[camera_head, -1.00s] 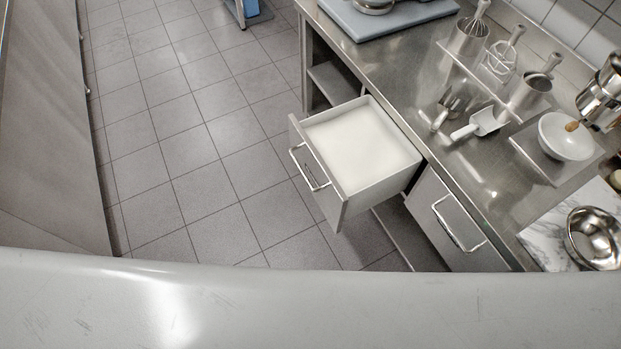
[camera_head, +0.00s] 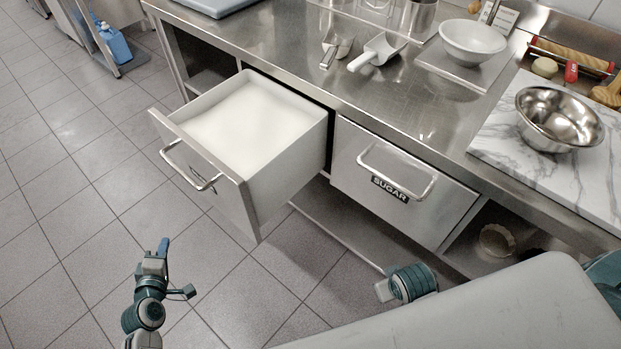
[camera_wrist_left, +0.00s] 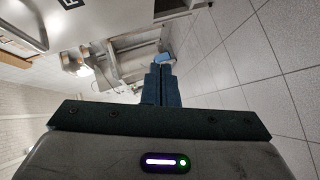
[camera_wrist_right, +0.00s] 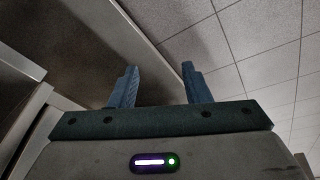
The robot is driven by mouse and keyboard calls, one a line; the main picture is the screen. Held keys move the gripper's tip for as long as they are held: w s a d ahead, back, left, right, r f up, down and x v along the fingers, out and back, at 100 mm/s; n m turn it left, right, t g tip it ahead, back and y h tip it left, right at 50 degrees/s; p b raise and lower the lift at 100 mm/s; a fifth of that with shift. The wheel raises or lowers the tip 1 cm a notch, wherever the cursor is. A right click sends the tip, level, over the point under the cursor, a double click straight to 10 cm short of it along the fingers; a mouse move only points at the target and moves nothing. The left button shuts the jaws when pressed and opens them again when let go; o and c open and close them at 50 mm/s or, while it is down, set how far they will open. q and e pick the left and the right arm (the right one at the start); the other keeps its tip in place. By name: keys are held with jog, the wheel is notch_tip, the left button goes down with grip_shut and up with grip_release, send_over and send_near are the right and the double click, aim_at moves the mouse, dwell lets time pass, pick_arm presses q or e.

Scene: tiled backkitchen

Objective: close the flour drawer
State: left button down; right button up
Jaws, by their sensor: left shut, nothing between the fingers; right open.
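The open drawer (camera_head: 230,208) juts out from under the steel counter, filled with white flour (camera_head: 250,122). Its front carries a bar handle (camera_head: 188,168) and faces the lower left in the head view; any label on it is not readable. My left gripper (camera_head: 164,246) is shut and empty, below and in front of the drawer front, apart from it. Its closed fingers also show in the left wrist view (camera_wrist_left: 161,84). My right gripper's fingers are open and empty in the right wrist view (camera_wrist_right: 158,88). Part of my right arm shows at the lower right of the head view.
A shut drawer labelled SUGAR (camera_head: 405,185) sits right of the open one. On the counter (camera_head: 400,98) are scoops (camera_head: 378,52), a white bowl (camera_head: 473,40) and a steel bowl (camera_head: 558,117) on a marble board (camera_head: 505,150). The tiled floor (camera_head: 80,200) before the drawer is clear.

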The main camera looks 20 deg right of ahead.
pick_arm(q)
jog(key=d+r+n+t+h+b, duration=0.25)
jog(key=d+r+b, duration=0.2)
jog(key=r, duration=0.35)
send_near(191, 170)
jog(key=w+a, duration=0.2)
jog(key=w, duration=0.1)
jog(key=w+d, duration=0.2)
jog(key=d, duration=0.1)
jog(key=shift+w+f+t+y, duration=0.1)
jog(key=shift+f+t+y, duration=0.1)
jog(key=shift+t+y, duration=0.15)
jog(key=shift+w+d, duration=0.2)
jog(key=shift+d, duration=0.15)
pick_arm(e)
jog(key=s+r, duration=0.2)
jog(key=r, duration=0.1)
jog(key=d+r, duration=0.1)
jog(key=shift+s+r, duration=0.3)
jog(key=shift+s, duration=0.1)
